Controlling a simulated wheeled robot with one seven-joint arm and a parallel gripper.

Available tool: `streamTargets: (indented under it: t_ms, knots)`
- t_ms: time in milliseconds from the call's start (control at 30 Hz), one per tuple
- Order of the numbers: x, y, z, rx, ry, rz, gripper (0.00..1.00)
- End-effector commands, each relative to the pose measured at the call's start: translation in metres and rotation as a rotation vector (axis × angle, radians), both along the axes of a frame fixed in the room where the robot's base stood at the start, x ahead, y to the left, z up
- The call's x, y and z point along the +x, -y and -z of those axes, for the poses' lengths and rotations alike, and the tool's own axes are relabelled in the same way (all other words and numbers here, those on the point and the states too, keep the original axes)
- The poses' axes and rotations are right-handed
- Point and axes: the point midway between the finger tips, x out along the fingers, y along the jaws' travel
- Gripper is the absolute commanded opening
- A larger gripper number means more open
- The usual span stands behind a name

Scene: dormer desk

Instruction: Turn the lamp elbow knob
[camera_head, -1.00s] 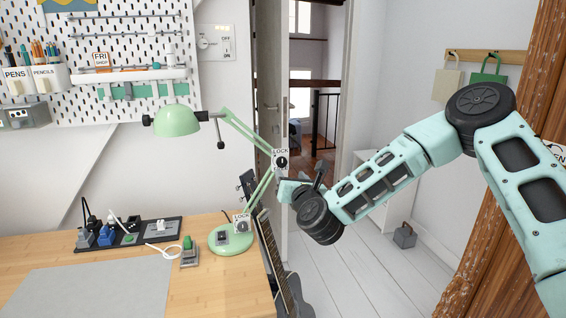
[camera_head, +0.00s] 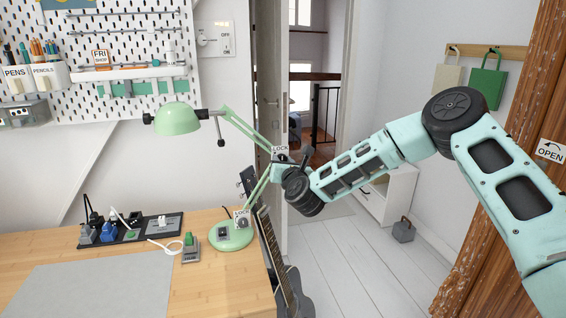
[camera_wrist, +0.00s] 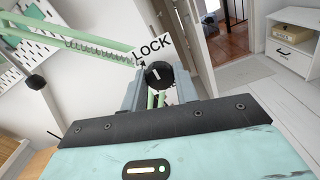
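The green desk lamp (camera_head: 178,118) stands at the desk's right edge, its two-part arm bent at an elbow. The black elbow knob (camera_wrist: 158,75) with a white pointer line shows in the wrist view, beside a LOCK label (camera_wrist: 153,49). In the head view my gripper (camera_head: 284,163) is at the elbow and hides the knob. In the wrist view my gripper (camera_wrist: 160,84) has one finger on each side of the knob, parted and very close to it. I cannot tell whether they touch it.
The wooden desk (camera_head: 205,285) carries a grey mat (camera_head: 90,290), a black power strip (camera_head: 150,228) and a small green-topped device (camera_head: 190,248). A guitar (camera_head: 285,285) leans at the desk's right end. A wooden post (camera_head: 545,90) is at the right. Floor between is mostly open.

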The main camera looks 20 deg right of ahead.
Motion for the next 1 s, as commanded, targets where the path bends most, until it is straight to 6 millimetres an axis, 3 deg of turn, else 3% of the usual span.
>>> streamTargets:
  t_ms: [67,467,1000]
  knots:
    - [-0.0001,0.0,-0.0001,0.0,0.0,0.0,0.07]
    - [-0.0003,-0.0001,0.0015,-0.054,0.001,-0.001,0.07]
    - [-0.0003,-0.0008,0.0028,-0.491,0.004,0.001,0.07]
